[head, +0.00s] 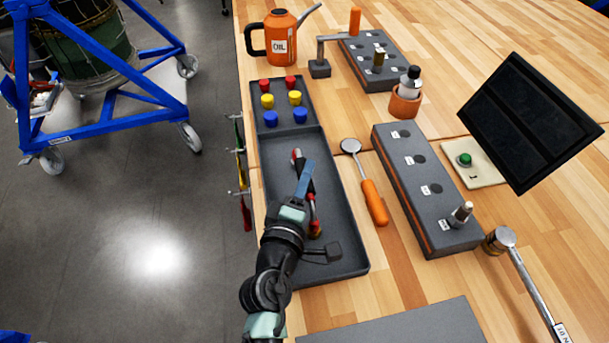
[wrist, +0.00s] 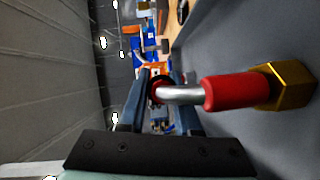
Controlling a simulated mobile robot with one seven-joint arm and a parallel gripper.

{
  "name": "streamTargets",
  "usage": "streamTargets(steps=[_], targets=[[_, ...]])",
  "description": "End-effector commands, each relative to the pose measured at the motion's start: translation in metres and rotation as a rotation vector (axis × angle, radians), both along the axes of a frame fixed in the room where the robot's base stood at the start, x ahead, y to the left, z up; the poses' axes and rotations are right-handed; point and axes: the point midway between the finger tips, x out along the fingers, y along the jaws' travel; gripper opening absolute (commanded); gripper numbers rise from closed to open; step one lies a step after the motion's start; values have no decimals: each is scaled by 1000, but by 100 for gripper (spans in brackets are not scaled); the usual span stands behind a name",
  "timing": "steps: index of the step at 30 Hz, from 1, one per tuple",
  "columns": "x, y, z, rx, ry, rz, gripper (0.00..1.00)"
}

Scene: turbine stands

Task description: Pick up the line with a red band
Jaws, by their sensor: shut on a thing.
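The line with a red band (head: 312,200) is a bent silver tube with a red sleeve and a brass nut. In the head view it is at the long compartment of the dark tray (head: 347,220), partly hidden by my gripper (head: 304,180). In the wrist view the line (wrist: 228,93) runs from the brass nut at right through the red sleeve to a bend between my gripper's fingers (wrist: 160,98). The fingers are shut on its silver tube. I cannot tell whether the line is touching the tray floor.
Red, yellow and blue caps (head: 267,101) sit in the tray's far compartment. Right of the tray lie an orange-handled tool (head: 374,201) and a grey block with holes (head: 425,190). An oil can (head: 281,38) stands behind. A black screen (head: 528,122) is at right.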

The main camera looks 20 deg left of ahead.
Motion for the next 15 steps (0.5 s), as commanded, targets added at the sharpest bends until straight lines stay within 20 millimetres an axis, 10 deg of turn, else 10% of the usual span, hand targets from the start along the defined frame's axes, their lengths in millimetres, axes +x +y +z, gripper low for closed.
streamTargets(steps=[8,15], targets=[[0,0,9,1,-3,0,0],[0,0,57,5,-5,0,0]])
